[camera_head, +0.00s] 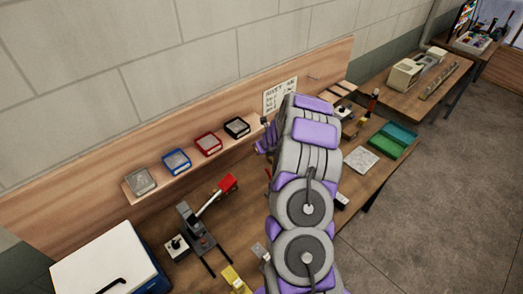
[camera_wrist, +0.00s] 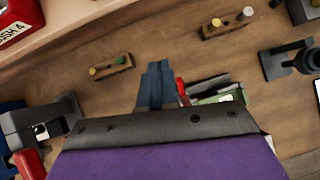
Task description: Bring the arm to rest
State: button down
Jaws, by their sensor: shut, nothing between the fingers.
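My arm, grey and purple, rises through the middle of the head view and is bent over the wooden workbench (camera_head: 160,218). Its far end lies near the back board and the right end of the small shelf. My gripper's fingertips are hard to make out there. In the wrist view my gripper (camera_wrist: 158,84) points at the bench with its two blue-grey fingers together and nothing between them. A red-handled item (camera_wrist: 182,92) and a green and white item (camera_wrist: 215,88) lie just right of the fingers, partly hidden by the gripper body.
A shelf (camera_head: 200,160) carries several small bins. A red-tipped tool fixture (camera_head: 205,230) and a white-lidded box (camera_head: 108,268) stand left of my arm. Green trays (camera_head: 393,140) and a pale pad (camera_head: 361,160) lie right. Small wooden blocks with pegs (camera_wrist: 111,67) sit near the fingers. Floor at right is clear.

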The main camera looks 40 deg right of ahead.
dwell(0.4)
jog(key=s+a+r+n+y+b, duration=0.1)
jog(key=a+r+n+y+b, duration=0.3)
jog(key=a+n, duration=0.65)
jog(key=s+a+r+n+y+b, duration=0.2)
jog(key=a+r+n+b, duration=0.3)
jog(key=a, duration=1.1)
jog(key=s+a+n+g+b, duration=0.45)
jog(key=s+a+n, duration=0.35)
jog(key=s+a, duration=0.3)
jog(key=s+d+f+n+g+h+b, duration=0.1)
jog(key=s+f+n+b, duration=0.1)
jog(key=s, duration=0.8)
jog(key=s+d+f+n+g+h+b, duration=0.1)
jog(key=s+n+b, duration=0.4)
jog(key=s, duration=0.5)
jog(key=s+d+f+n+g+h+b, duration=0.1)
jog(key=s+f+n, duration=0.4)
jog(key=s, duration=0.5)
jog(key=n+g+h+b, duration=0.1)
jog(key=h+b, duration=0.1)
jog(key=shift+d+n+b, duration=0.3)
jog(key=shift+n+b, duration=0.05)
jog(key=shift+g, duration=0.25)
